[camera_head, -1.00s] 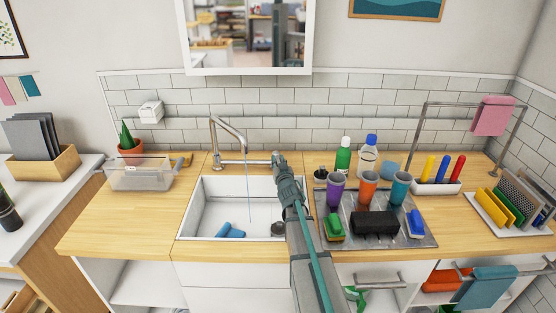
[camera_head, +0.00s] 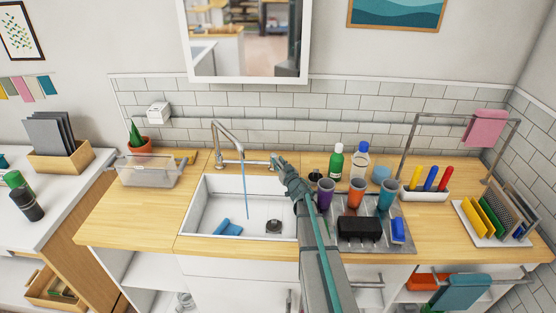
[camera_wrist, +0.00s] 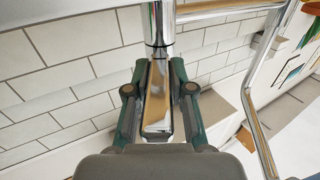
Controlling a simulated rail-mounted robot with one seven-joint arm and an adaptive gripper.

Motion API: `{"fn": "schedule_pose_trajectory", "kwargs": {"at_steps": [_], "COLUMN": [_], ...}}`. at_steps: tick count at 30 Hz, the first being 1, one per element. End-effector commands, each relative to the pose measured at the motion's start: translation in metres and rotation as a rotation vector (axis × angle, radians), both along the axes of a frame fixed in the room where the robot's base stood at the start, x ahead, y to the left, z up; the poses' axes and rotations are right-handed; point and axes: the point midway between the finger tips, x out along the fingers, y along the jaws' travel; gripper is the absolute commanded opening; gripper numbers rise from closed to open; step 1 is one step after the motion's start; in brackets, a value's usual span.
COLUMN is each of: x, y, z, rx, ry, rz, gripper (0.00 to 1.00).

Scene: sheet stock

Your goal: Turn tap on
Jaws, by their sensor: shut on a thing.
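The chrome tap (camera_head: 231,142) stands at the back of the white sink (camera_head: 195,205), with its curved spout over the basin. A blue stream of water (camera_head: 244,192) falls from the spout into the sink. My gripper (camera_head: 277,161) is at the right end of the tap's crossbar. In the wrist view my gripper (camera_wrist: 158,70) has a green finger on each side of the flat chrome tap lever (camera_wrist: 157,108) and is shut on it. The spout (camera_wrist: 258,110) curves down at the right of that view. In the head view my arm hides most of the lever.
A blue cloth-like item (camera_head: 228,228) and a dark drain (camera_head: 274,227) lie in the sink. To the right are a metal tray (camera_head: 400,238) with cups, a green bottle (camera_head: 336,164) and a drying rack. A clear container (camera_head: 150,172) stands left. The tiled wall is close behind.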

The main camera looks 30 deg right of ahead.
Motion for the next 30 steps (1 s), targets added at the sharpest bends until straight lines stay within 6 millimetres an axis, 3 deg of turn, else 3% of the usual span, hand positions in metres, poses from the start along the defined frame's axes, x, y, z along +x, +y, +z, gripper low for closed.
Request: {"fn": "schedule_pose_trajectory", "kwargs": {"at_steps": [7, 8, 12, 23, 30], "x": [0.000, 0.000, -0.001, -0.001, -0.002], "y": [0.000, 0.000, 0.000, 0.001, 0.001], "z": [0.001, 0.001, 0.000, 0.003, 0.035], "rx": [0.003, 0.003, 0.002, 0.001, -0.001], "ry": [-0.004, -0.004, -0.002, 0.000, -0.003], "rz": [0.000, 0.000, 0.000, -0.001, 0.000], "gripper": [0.00, 0.27, 0.48, 0.48, 0.48]}}
